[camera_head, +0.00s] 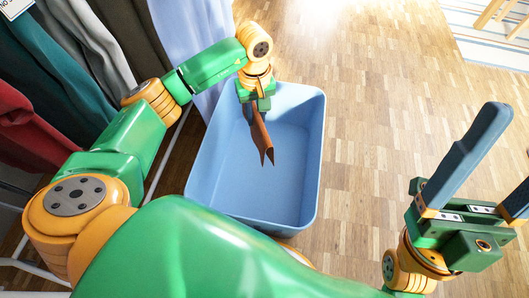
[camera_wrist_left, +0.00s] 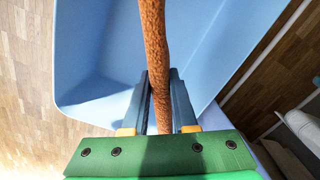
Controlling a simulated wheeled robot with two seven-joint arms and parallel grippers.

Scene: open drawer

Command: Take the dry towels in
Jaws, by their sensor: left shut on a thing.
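My left gripper (camera_head: 261,101) is shut on a brown towel (camera_head: 262,143), which hangs down in folds over a blue bin (camera_head: 222,152). The towel's lower end is over the inside of the bin in the head view. In the left wrist view the towel (camera_wrist_left: 154,45) runs between the two fingers of the left gripper (camera_wrist_left: 159,80), with the blue bin (camera_wrist_left: 95,70) below. The bin looks empty inside where it shows. My right gripper (camera_head: 480,175) is raised at the right, its fingers wide apart, open and empty.
Several hanging garments, among them a red one (camera_head: 28,130), teal ones and a light blue one (camera_head: 195,35), are at the left. A white rack bar runs along the lower left. The wooden floor (camera_head: 370,90) right of the bin is clear. A striped rug (camera_head: 490,40) lies at the upper right.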

